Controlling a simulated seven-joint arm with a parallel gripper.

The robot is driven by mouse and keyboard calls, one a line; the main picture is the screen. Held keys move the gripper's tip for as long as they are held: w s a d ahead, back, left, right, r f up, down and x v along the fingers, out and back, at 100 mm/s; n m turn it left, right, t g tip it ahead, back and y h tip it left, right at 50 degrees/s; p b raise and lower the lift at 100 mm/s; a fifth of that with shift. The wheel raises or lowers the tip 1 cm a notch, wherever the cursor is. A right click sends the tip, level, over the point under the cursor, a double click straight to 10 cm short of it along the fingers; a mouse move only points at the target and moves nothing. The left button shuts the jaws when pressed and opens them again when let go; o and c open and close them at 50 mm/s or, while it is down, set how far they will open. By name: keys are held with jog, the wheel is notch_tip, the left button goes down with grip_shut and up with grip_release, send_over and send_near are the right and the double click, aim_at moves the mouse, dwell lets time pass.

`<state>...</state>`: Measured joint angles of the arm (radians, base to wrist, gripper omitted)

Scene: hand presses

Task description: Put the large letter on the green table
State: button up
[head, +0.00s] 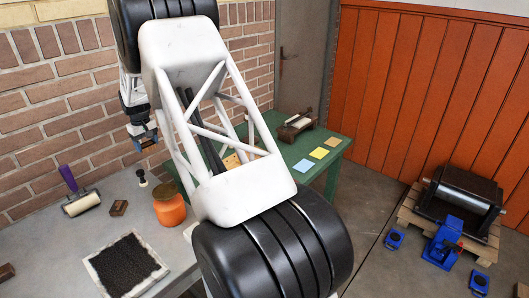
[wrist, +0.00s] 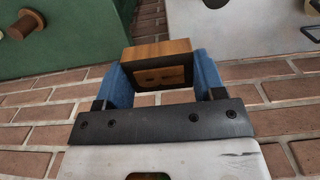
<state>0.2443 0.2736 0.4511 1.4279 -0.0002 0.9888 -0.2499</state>
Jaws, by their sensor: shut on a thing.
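My gripper (head: 146,141) is raised at the left of the head view, in front of the brick wall and above the back of the grey table (head: 60,235). Its blue fingers are shut on a wooden block (wrist: 160,72), likely the large letter. The green table (head: 322,172) stands right of the gripper at the back, partly hidden behind my arm.
On the green table are coloured cards (head: 319,153) and a wooden device (head: 297,127). A press (head: 460,200) stands at right.

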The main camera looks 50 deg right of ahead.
jog(key=s+d+f, duration=0.1)
jog(key=d+f, duration=0.3)
jog(key=d, duration=0.5)
jog(key=s+d+f, duration=0.2)
jog(key=d+f, duration=0.2)
jog(key=d, duration=0.5)
jog(key=shift+s, duration=0.2)
jog(key=shift+d, duration=0.1)
jog(key=shift+f, duration=3.2)
jog(key=shift+f, duration=1.85)
jog(key=shift+f, duration=0.1)
jog(key=o, duration=1)
